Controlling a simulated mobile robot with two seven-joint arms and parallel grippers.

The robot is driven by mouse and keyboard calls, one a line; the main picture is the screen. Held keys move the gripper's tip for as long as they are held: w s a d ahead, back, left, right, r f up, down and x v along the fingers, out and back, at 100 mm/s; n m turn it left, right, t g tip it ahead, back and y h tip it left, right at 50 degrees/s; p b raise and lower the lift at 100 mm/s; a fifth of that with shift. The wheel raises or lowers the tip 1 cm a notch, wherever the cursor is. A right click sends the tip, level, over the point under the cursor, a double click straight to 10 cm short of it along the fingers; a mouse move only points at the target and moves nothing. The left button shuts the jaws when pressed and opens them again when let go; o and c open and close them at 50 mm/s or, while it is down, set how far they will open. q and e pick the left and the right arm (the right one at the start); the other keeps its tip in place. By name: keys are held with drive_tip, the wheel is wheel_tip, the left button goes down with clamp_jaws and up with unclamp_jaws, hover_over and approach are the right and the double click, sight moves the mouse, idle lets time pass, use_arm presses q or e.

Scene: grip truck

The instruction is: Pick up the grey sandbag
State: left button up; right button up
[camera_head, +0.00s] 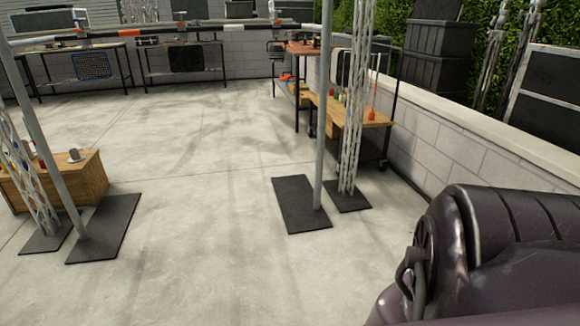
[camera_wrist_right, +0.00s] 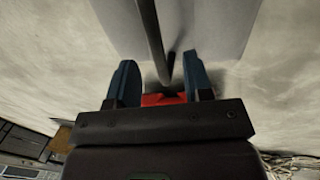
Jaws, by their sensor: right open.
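I cannot make out a grey sandbag for certain in either view. A red patch (camera_wrist_right: 163,99) shows at the base of the fingers. My left gripper is not in view.
Grey poles stand on dark base plates, at the right (camera_head: 298,204) and left (camera_head: 105,230). A wooden box (camera_head: 88,180) is at the left. Work tables (camera_head: 190,40) line the back wall. A wooden shelf cart (camera_head: 362,115) stands by the block wall. The middle floor is clear.

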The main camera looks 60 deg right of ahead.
drive_tip(key=f+b, duration=0.2)
drive_tip(key=f, duration=0.1)
drive_tip(key=f+b, duration=0.1)
drive_tip(key=shift+w+d+f, duration=0.15)
drive_tip(key=shift+w+d, duration=0.05)
drive_tip(key=shift+d, duration=0.1)
drive_tip(key=shift+f, duration=0.3)
drive_tip(key=shift+w+d+f+b, duration=0.1)
drive_tip(key=shift+w+f+b, duration=0.2)
drive_tip(key=shift+b, duration=0.15)
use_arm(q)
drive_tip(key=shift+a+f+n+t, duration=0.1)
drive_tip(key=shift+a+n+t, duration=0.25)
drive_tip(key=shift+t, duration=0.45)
use_arm(e)
drive_tip(key=shift+w+r, duration=0.1)
drive_tip(key=shift+w, duration=0.05)
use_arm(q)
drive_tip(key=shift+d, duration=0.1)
use_arm(e)
clamp_jaws()
